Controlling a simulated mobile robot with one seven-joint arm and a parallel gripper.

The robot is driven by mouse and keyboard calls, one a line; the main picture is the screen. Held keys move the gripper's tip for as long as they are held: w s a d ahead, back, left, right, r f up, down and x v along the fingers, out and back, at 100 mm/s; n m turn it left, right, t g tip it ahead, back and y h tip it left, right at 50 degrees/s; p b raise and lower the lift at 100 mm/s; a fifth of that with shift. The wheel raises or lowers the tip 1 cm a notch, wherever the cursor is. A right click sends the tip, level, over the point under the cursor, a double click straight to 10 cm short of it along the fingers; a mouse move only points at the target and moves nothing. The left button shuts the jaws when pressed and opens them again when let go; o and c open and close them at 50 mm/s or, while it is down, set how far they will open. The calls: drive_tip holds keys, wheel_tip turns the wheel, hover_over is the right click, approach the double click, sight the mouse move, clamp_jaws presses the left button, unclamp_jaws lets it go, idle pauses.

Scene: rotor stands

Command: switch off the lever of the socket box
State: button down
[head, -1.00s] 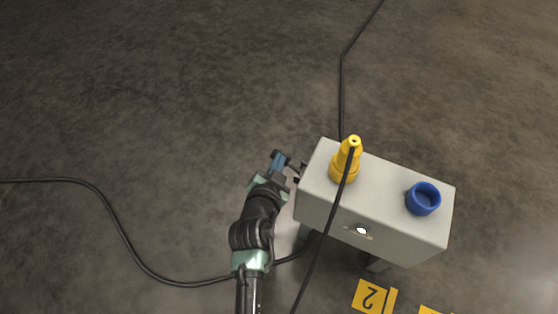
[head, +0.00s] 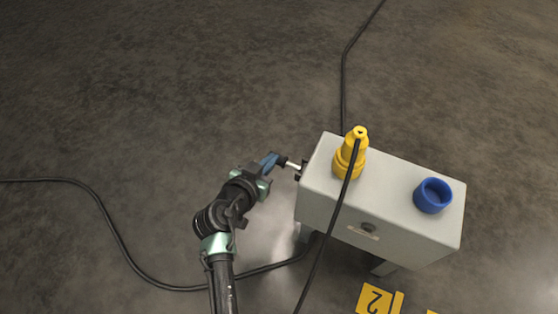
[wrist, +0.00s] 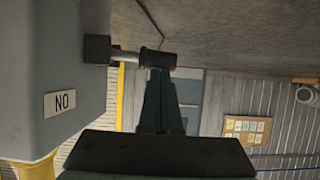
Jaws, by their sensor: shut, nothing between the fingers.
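The socket box (head: 390,205) is a pale grey box on legs, right of centre in the head view. Its side fills the left of the wrist view (wrist: 45,30), with an upside-down "ON" label (wrist: 59,102). The lever (head: 293,165) sticks out from the box's left side; in the wrist view its metal shaft (wrist: 125,56) runs from a black block to a black knob (wrist: 158,60). My gripper (head: 275,160) is shut and empty, its fingertips (wrist: 160,77) right at the knob; I cannot tell whether they touch. The indicator lamp (head: 369,227) on the box front is dark.
A yellow plug (head: 349,163) with a black cable stands on the box top beside a blue socket (head: 432,195). The cable hangs over the front. Another cable (head: 110,225) lies on the floor at left. A yellow marker "2" (head: 374,299) stands in front.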

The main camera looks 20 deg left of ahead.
drive_tip(key=f+n+h+b, duration=0.2)
drive_tip(key=f+n+b, duration=0.1)
drive_tip(key=f, duration=0.1)
drive_tip(key=shift+a+f+h, duration=0.1)
drive_tip(key=shift+a+h, duration=0.25)
drive_tip(key=shift+h, duration=0.05)
drive_tip(key=shift+f, duration=0.1)
idle(0.4)
